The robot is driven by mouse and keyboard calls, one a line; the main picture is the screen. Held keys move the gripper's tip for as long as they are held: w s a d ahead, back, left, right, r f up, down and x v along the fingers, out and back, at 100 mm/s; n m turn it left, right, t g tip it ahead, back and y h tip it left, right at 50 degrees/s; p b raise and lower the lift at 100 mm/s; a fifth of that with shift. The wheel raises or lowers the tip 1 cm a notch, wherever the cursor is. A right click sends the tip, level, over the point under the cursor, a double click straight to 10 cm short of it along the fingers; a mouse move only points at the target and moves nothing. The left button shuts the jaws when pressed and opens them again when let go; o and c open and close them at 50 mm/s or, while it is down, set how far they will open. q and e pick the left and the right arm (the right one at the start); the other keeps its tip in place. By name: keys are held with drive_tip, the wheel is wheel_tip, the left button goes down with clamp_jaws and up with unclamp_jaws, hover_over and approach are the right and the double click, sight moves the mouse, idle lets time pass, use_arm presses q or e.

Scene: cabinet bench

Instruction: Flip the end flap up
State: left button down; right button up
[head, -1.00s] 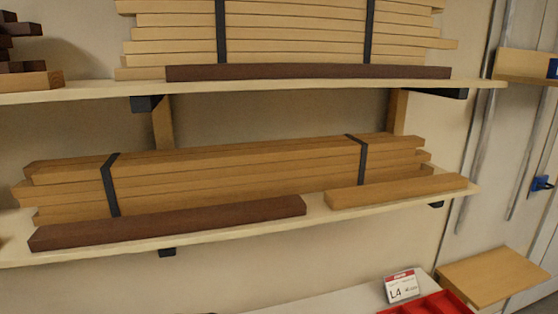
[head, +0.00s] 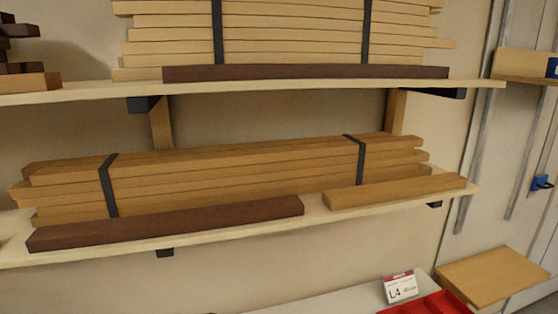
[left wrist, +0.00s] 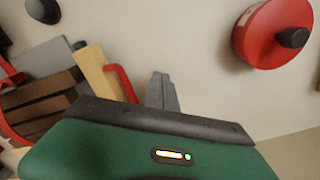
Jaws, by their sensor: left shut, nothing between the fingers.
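A light wooden panel (head: 492,275) lies roughly flat at the right end of the pale bench top (head: 300,304), low in the head view. It looks like the end flap, but its hinge cannot be made out. My left gripper (left wrist: 161,78) shows in the left wrist view as grey fingers close together and empty, beyond a green housing with a black edge. The panel cannot be clearly identified in that view, so the distance between them cannot be told. Neither gripper shows in the head view.
A red tray (head: 428,304) and a label card (head: 401,287) sit beside the panel. Shelves of strapped timber (head: 240,175) span the wall above. A red disc with a black knob (left wrist: 272,34) and wood-handled tools (left wrist: 97,70) show in the left wrist view.

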use_arm(q)
drive_tip(key=shift+w+d+b, duration=0.2)
drive_tip(key=shift+d, duration=0.6)
drive_tip(key=shift+w+d+b, duration=0.15)
drive_tip(key=shift+w+d, duration=0.05)
drive_tip(key=shift+d, duration=0.55)
wheel_tip(320, 180, up, 13)
drive_tip(key=a+p, duration=0.1)
drive_tip(key=p, duration=0.7)
drive_tip(key=shift+s+p, duration=0.2)
drive_tip(key=shift+p, duration=0.15)
drive_tip(key=shift+a, duration=0.15)
